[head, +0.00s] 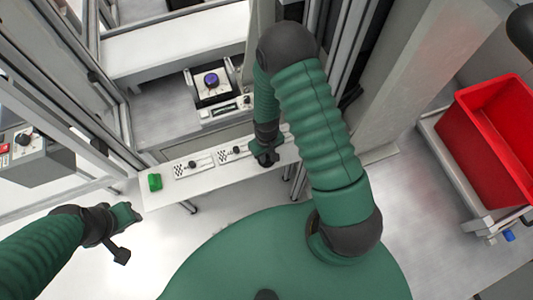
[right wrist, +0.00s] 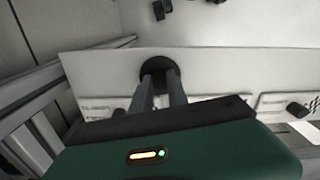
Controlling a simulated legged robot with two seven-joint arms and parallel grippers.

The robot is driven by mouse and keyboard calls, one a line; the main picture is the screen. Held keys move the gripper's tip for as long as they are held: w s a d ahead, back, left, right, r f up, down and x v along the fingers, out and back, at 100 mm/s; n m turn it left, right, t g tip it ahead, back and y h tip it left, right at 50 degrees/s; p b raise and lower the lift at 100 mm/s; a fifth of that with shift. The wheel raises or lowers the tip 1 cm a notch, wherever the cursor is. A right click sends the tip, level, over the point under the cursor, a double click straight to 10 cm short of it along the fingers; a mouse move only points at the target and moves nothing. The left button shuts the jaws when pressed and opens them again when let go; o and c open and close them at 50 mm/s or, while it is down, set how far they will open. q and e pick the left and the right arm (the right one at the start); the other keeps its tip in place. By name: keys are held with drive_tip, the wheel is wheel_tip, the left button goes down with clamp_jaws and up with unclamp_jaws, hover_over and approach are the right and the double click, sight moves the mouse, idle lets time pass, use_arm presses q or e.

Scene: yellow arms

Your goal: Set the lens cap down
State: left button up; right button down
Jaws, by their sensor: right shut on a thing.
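A dark round lens cap (right wrist: 158,69) shows between the fingertips of my right gripper (right wrist: 160,82) in the right wrist view. The fingers are shut on it, over or at the pale narrow shelf (right wrist: 215,65); I cannot tell whether it touches the surface. In the head view my right gripper (head: 267,157) is at the right part of the white shelf (head: 148,199), and the cap cannot be told apart from the dark fingers. My left gripper (head: 124,232) is at the lower left, away from the shelf; its jaw state is unclear.
On the shelf are a green block (head: 154,182) and panels with black knobs (head: 193,164) (head: 237,150). Behind it, a device with a blue knob (head: 211,80) stands inside a metal frame. A red bin (head: 490,135) is at the right. A control box (head: 35,155) is at the left.

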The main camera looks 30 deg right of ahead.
drive_tip(key=shift+a, duration=0.4)
drive_tip(key=c, duration=1.3)
unclamp_jaws()
drive_tip(key=shift+w+a, duration=0.1)
drive_tip(key=shift+a, duration=0.4)
drive_tip(key=shift+d, duration=0.55)
drive_tip(key=shift+d+r, duration=0.1)
drive_tip(key=shift+r, duration=0.25)
use_arm(q)
drive_tip(key=shift+w+a+f+b, duration=0.15)
drive_tip(key=shift+a+f+b, duration=0.2)
drive_tip(key=shift+a+f, duration=0.25)
use_arm(e)
drive_tip(key=s+a+r+t, duration=0.1)
drive_tip(key=s+a+r, duration=0.1)
drive_tip(key=r, duration=0.8)
drive_tip(key=s+a+r+t, duration=0.1)
drive_tip(key=s+a+r, duration=0.1)
drive_tip(key=r, duration=0.9)
drive_tip(key=shift+s+a+t, duration=0.15)
drive_tip(key=shift+a+t, duration=0.15)
drive_tip(key=shift+a, duration=0.15)
